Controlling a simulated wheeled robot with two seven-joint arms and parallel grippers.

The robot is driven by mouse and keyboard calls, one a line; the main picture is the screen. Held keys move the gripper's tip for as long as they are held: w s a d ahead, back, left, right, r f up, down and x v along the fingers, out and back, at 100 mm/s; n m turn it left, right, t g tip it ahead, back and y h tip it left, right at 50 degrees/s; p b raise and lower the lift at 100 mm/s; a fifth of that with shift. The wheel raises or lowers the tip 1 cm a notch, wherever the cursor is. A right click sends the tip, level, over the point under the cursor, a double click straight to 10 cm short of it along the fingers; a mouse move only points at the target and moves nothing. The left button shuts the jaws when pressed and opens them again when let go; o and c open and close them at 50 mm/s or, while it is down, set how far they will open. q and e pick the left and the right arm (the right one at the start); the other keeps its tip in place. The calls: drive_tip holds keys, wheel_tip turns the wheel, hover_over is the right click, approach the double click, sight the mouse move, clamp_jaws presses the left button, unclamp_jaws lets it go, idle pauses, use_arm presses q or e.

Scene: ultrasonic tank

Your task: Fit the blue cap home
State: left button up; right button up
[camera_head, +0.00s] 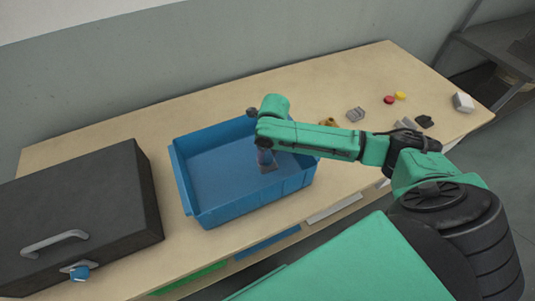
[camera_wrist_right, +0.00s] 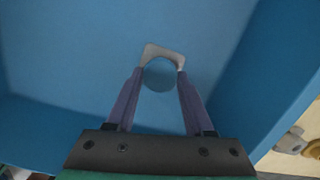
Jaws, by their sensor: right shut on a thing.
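A blue cap (camera_head: 80,273) sits at a pale metal fitting on the front of the dark box (camera_head: 75,205), low in the head view. I cannot tell how fully it is seated. My right gripper (camera_head: 267,160) reaches down into the blue bin (camera_head: 178,180). In the right wrist view its fingers (camera_wrist_right: 160,80) are shut on a pale grey piece (camera_wrist_right: 164,50), curved around a round blue-grey area. I cannot tell whether that area is a disc or an opening showing the bin behind. My left gripper is out of view.
The dark box has a grey handle (camera_head: 55,242) on its front. Right of the bin lie a grey block (camera_head: 356,114), a red piece (camera_head: 389,100), a yellow piece (camera_head: 400,95) and a white block (camera_head: 463,102). My right arm crosses above the bin's right wall.

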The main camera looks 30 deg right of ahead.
sight(271, 162)
drive_tip(key=shift+f+p, duration=0.15)
drive_tip(key=shift+p, duration=0.55)
idle(2.0)
drive_tip(key=o, duration=1.4)
drive_tip(key=shift+c, duration=0.2)
wheel_tip(271, 162, up, 14)
drive_tip(key=s, duration=0.1)
drive_tip(key=shift+s+d+r+b, duration=0.15)
drive_tip(key=shift+s+r+b, duration=0.1)
drive_tip(key=shift+s+b, duration=0.15)
